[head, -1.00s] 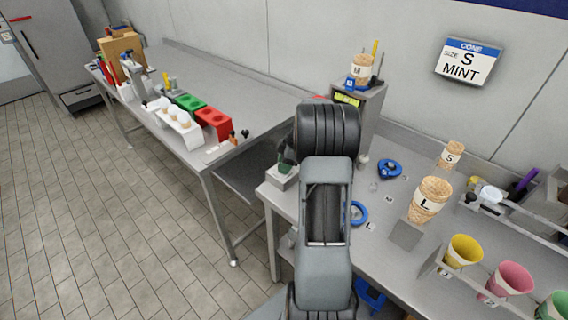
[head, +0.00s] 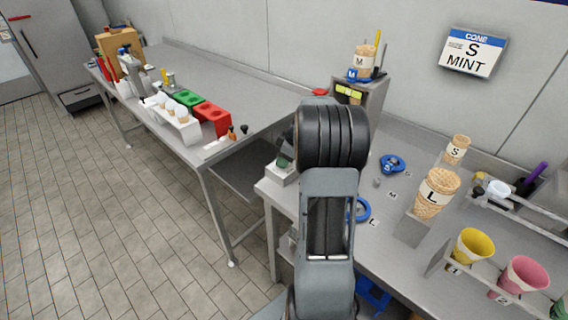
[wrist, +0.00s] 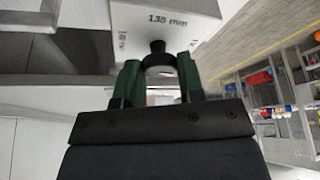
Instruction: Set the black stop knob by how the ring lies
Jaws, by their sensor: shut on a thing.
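The black stop knob (wrist: 157,47) sticks out of a pale block (wrist: 165,22) in the wrist view. The block's label looks like "135 mm" or "1.35 mm". My gripper (wrist: 158,66) has green fingers, one on each side of the knob, and is shut on it. In the head view my gripper (head: 284,160) is small and partly hidden by my wrist, at a small pale block (head: 282,176) on the bench's left corner. A blue ring (head: 400,162) lies on the bench, right of my arm. Another blue ring (head: 366,211) lies nearer, partly behind my arm.
A large L cone (head: 436,195) and a small S cone (head: 456,150) stand on the right. Coloured cups (head: 474,246) sit in a rack. A box (head: 372,92) carries an M cone. A sign (head: 472,50) reads "CONE SIZE S MINT". A second table (head: 250,90) stands left.

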